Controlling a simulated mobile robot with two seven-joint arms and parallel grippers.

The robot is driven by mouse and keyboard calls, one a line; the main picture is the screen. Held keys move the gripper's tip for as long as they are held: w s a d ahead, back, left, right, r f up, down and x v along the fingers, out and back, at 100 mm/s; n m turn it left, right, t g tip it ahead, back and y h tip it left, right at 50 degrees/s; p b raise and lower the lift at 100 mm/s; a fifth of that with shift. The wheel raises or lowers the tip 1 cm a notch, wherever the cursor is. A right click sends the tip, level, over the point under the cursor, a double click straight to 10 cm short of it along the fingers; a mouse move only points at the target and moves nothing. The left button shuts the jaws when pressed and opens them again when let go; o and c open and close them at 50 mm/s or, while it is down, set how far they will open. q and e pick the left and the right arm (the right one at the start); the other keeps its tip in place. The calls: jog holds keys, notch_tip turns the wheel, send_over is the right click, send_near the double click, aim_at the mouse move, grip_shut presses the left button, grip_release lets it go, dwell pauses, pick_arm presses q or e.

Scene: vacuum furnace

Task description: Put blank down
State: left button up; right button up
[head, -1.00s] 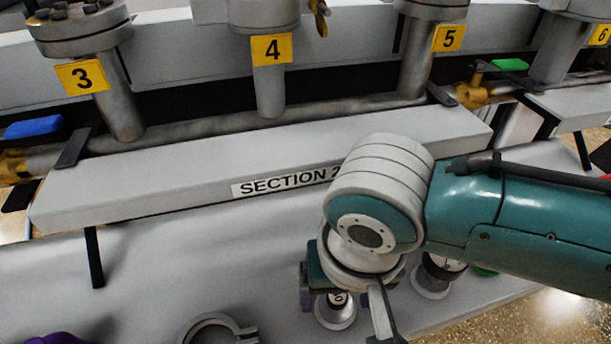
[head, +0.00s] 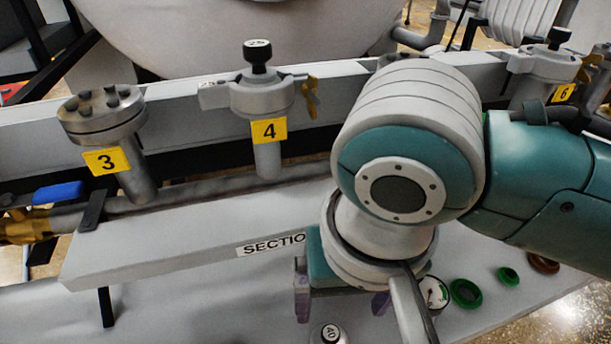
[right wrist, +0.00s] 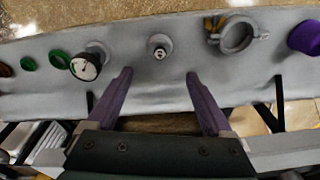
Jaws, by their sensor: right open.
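The blank (head: 328,334) is a small pale metal piece with a dark knob on top marked "40". It stands on the grey bench top at the bottom edge of the head view, partly cut off. In the right wrist view the blank (right wrist: 160,46) stands upright, beyond the fingertips and roughly centred between them. My right gripper (head: 341,303) is open and empty above the bench, its purple fingers apart. It also shows in the right wrist view (right wrist: 158,78), with a clear gap to the blank. My left gripper is not in view.
A gauge (right wrist: 86,66) and green rings (right wrist: 59,59) lie to one side of the blank. An open clamp (right wrist: 236,36) and a purple piece (right wrist: 305,37) lie to the other. Ports 3 (head: 105,125) and 4 (head: 262,97) rise behind the shelf (head: 170,240).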

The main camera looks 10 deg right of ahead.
jog(key=s+a+r+n+t+y, duration=0.1)
jog(key=s+a+r+n+y, duration=0.15)
jog(key=s, duration=0.25)
jog(key=s+d+r+n+t+h, duration=0.1)
jog(key=s+d, duration=0.4)
jog(key=d, duration=0.7)
jog(key=shift+s+r+h, duration=0.2)
jog(key=shift+s+h, duration=0.2)
jog(key=shift+h, duration=0.25)
